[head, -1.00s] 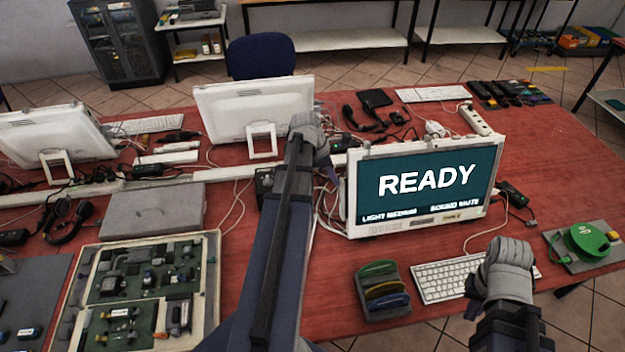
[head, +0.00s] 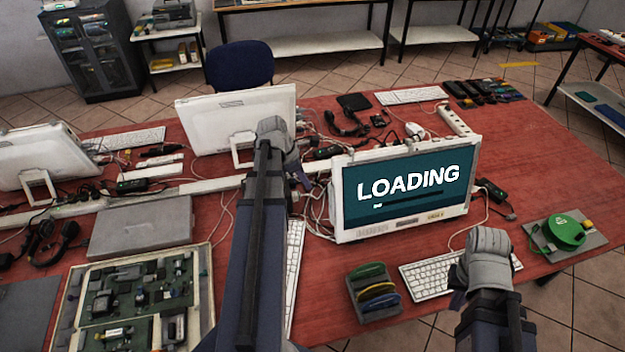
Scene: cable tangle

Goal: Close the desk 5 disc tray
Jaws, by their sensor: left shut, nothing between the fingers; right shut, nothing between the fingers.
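The computer with the lit screen (head: 408,190) stands on the red desk and reads LOADING above a short progress bar. Its lower bezel (head: 405,225) carries small labels and slots. I cannot make out a disc tray standing out from the front; its left side is partly hidden by cables and my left arm. My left gripper (head: 284,150) is shut and empty, at the computer's rear left, apart from the screen as far as I can tell. My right gripper (head: 488,252) is shut and empty, over the right end of the white keyboard (head: 430,278), in front of the computer.
A rack of coloured discs or cases (head: 373,292) stands left of the keyboard. A green reel (head: 563,232) sits on a grey board at right. Cables and a power strip (head: 455,120) lie behind. Bare red desk (head: 335,270) shows in front of the computer.

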